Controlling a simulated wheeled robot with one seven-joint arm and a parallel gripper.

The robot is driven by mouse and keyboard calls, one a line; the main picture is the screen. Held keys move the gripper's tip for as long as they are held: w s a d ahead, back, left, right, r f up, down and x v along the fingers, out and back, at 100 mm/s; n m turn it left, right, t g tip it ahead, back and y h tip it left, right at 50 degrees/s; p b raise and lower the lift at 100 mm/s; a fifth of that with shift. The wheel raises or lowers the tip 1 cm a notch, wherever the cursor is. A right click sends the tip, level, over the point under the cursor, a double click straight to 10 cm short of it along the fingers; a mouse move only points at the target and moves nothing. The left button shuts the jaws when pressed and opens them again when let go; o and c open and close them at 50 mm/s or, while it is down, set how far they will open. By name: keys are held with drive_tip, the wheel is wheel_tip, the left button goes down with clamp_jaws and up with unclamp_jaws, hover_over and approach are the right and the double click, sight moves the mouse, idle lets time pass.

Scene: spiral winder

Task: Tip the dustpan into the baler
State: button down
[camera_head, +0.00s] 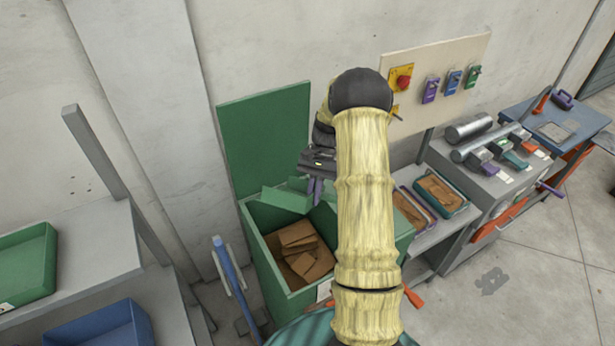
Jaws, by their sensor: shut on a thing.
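The baler (258,248) is a green box with its lid (265,140) standing open at the back. Brown cardboard pieces (305,260) lie inside it. A green tilted piece (285,199) beside the handle looks like the dustpan's pan, at the back edge of the opening. I cannot tell whether it touches the baler or holds anything. My arm hides the baler's right part.
Left are grey shelves with a green bin (28,268) and a blue bin (102,326). A blue-handled stand (232,282) is close left of the baler. Right are trays of brown pieces (441,192) and a grey bench (490,172). The right floor is mostly clear.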

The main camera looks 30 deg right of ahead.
drive_tip(key=shift+w+d+r, duration=0.15)
drive_tip(key=shift+w+d, duration=0.25)
drive_tip(key=shift+d, duration=0.05)
drive_tip(key=shift+s+r, duration=0.1)
drive_tip(key=shift+s, duration=0.1)
